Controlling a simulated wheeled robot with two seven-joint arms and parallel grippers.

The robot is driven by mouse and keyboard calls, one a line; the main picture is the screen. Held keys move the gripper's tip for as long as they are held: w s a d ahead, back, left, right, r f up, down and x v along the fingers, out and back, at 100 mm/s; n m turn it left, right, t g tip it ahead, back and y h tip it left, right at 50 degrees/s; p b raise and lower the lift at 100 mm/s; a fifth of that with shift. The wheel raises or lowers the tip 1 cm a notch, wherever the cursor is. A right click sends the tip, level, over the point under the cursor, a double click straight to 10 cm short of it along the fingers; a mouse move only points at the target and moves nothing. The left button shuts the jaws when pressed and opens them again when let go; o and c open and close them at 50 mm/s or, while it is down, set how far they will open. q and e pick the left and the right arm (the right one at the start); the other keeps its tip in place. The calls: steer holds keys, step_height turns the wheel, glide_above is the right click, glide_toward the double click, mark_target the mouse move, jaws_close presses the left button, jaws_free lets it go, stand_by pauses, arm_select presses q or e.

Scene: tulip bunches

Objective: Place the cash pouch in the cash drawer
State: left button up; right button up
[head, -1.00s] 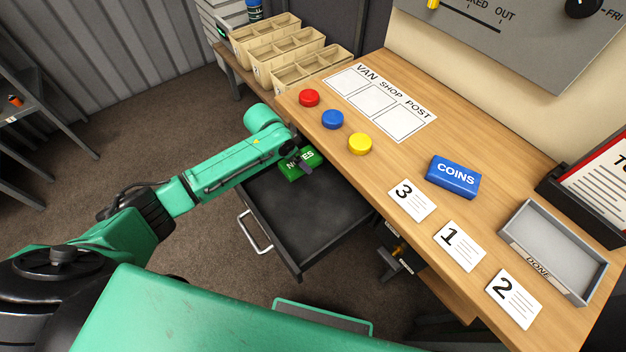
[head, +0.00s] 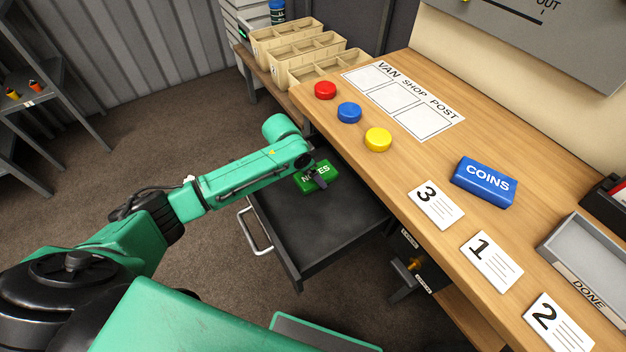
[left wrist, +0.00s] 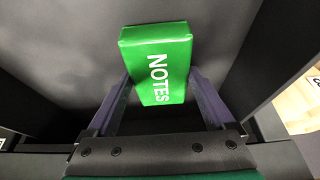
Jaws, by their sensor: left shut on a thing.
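The green pouch marked NOTES (head: 310,179) is at the far end of the open black drawer (head: 318,232), within its outline in the head view. My left gripper (head: 320,178) is shut on it, and the left wrist view shows the pouch (left wrist: 158,60) between the two fingers (left wrist: 161,92), with dark drawer surfaces around it. I cannot tell whether the pouch touches the drawer floor. A blue pouch marked COINS (head: 485,182) lies on the wooden counter. My right gripper is not in view.
The counter (head: 400,172) stands right of the drawer, with red, blue and yellow discs (head: 378,139), numbered cards (head: 491,261) and a grey DONE tray (head: 570,270). Beige bins (head: 317,52) stand at the back. The drawer's front part is empty.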

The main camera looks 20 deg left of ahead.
arm_select(q)
steer(key=o, duration=1.3)
steer(key=shift+r, duration=0.15)
steer(key=p+v, duration=0.2)
steer(key=v, duration=1)
steer(key=shift+d, duration=0.1)
